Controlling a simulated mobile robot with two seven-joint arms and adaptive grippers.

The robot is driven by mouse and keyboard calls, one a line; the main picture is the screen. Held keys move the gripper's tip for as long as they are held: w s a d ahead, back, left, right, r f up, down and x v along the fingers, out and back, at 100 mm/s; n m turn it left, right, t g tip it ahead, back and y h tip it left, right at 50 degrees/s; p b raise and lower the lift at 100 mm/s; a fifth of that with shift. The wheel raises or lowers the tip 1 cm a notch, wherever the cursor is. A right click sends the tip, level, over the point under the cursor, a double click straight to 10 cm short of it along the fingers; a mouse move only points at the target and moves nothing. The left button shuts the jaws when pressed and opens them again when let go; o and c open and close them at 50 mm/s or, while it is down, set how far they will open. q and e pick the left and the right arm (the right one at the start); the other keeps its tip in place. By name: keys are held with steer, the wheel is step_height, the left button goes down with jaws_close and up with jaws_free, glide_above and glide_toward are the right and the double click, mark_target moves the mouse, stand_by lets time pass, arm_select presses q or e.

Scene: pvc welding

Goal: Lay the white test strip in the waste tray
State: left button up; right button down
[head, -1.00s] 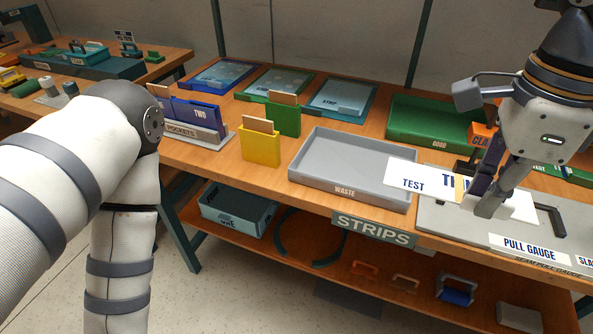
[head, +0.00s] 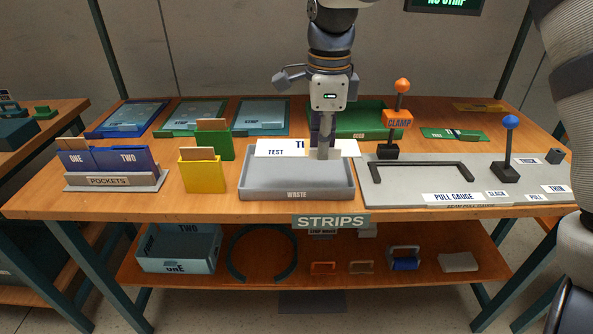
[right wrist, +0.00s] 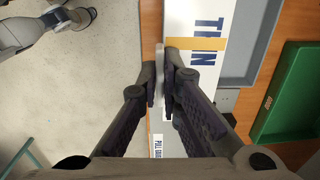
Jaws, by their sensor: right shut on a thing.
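The white test strip (head: 275,148), printed TEST and TH, shows over the back of the grey waste tray (head: 265,194). It looks raised above the tray; its exact height I cannot tell. My right gripper (head: 322,155) points down and is shut on the strip's right part, over the tray's back right. In the right wrist view the strip (right wrist: 208,25) shows THIN and a yellow band beside the closed fingertips (right wrist: 163,75). The tray (right wrist: 246,60) lies beneath and beside it. My left gripper is out of view.
A yellow holder (head: 201,176) stands left. A green tray (head: 365,122) lies behind.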

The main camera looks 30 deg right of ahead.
steer(key=b, duration=0.2)
glide_above(308, 182)
step_height(308, 182, down, 8)
steer(key=shift+s+r, duration=0.1)
steer(key=shift+r, duration=0.15)
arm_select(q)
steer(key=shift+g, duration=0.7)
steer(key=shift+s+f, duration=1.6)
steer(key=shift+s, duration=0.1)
arm_select(e)
steer(key=shift+f, duration=1.45)
steer(key=shift+f, duration=0.1)
steer(key=c, duration=1.8)
jaws_free()
step_height(308, 182, up, 12)
steer(key=shift+r+p, duration=0.1)
steer(key=shift+p, duration=0.25)
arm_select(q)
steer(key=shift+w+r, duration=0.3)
